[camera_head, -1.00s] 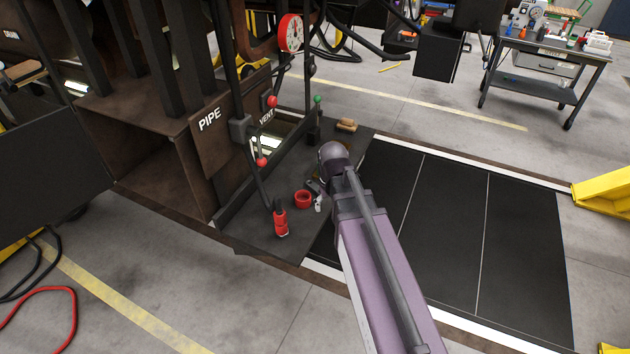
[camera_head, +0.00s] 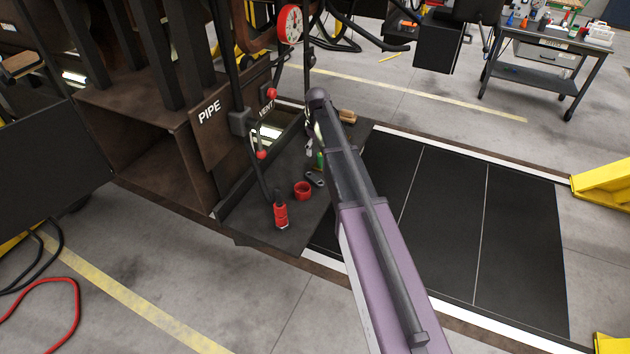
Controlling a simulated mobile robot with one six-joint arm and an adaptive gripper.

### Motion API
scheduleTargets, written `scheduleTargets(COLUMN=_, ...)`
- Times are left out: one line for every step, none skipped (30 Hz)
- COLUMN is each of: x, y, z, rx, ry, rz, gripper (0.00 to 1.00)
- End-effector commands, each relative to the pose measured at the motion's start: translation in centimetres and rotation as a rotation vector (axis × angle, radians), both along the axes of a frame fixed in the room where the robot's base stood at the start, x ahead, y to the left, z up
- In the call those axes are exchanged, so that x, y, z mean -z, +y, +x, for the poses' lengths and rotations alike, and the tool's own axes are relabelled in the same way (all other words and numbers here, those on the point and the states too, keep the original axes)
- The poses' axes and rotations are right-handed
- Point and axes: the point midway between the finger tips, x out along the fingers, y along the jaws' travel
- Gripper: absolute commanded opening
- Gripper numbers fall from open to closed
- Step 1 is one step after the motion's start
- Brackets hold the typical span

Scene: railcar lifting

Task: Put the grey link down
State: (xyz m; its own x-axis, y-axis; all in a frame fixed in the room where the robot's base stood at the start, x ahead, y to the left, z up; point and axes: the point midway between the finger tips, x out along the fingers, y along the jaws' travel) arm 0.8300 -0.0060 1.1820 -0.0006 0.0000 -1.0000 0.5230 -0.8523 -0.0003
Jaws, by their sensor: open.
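The grey link (camera_head: 316,179) lies flat on the dark shelf plate (camera_head: 255,213), just right of and behind a red ring (camera_head: 302,190). My gripper (camera_head: 309,148) shows only in part, beyond the link and mostly hidden behind my own arm. It is open and apart from the link. Nothing shows between its fingers.
A red bottle-like tool (camera_head: 281,212) stands near the plate's front edge. A wooden-backed brush (camera_head: 347,116) lies at the back. A green item (camera_head: 319,158) is partly hidden by my arm. Levers with red knobs (camera_head: 261,155) and the PIPE panel (camera_head: 222,120) stand at left.

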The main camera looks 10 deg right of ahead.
Motion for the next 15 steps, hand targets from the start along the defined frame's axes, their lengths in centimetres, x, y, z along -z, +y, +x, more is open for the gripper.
scheduleTargets(x=0.0, y=0.0, z=0.0, rx=0.000, ry=0.000, rz=0.000, gripper=0.83)
scheduleTargets(x=0.0, y=0.0, z=0.0, rx=0.000, ry=0.000, rz=0.000, gripper=0.83)
scheduleTargets(x=0.0, y=0.0, z=0.0, rx=0.000, ry=0.000, rz=0.000, gripper=0.83)
scheduleTargets(x=0.0, y=0.0, z=0.0, rx=0.000, ry=0.000, rz=0.000, gripper=0.83)
scheduleTargets(x=0.1, y=0.0, z=0.0, rx=0.000, ry=0.000, rz=0.000, gripper=0.83)
scheduleTargets(x=0.2, y=0.0, z=0.0, rx=0.000, ry=0.000, rz=0.000, gripper=0.83)
scheduleTargets(x=0.3, y=0.0, z=0.0, rx=0.000, ry=0.000, rz=0.000, gripper=0.83)
scheduleTargets(x=0.4, y=0.1, z=0.0, rx=0.001, ry=0.000, rz=0.000, gripper=0.83)
scheduleTargets(x=0.6, y=0.1, z=0.0, rx=0.001, ry=0.000, rz=0.000, gripper=0.83)
scheduleTargets(x=0.8, y=0.1, z=0.0, rx=0.001, ry=0.000, rz=0.000, gripper=0.83)
scheduleTargets(x=1.0, y=0.1, z=0.0, rx=0.001, ry=0.000, rz=0.000, gripper=0.83)
scheduleTargets(x=1.2, y=0.1, z=0.0, rx=0.001, ry=-0.001, rz=0.001, gripper=0.83)
scheduleTargets(x=1.5, y=0.1, z=0.0, rx=0.001, ry=-0.001, rz=0.001, gripper=0.83)
scheduleTargets(x=1.7, y=0.1, z=0.0, rx=0.001, ry=-0.001, rz=0.001, gripper=0.83)
scheduleTargets(x=2.0, y=0.1, z=0.0, rx=0.000, ry=-0.001, rz=0.001, gripper=0.83)
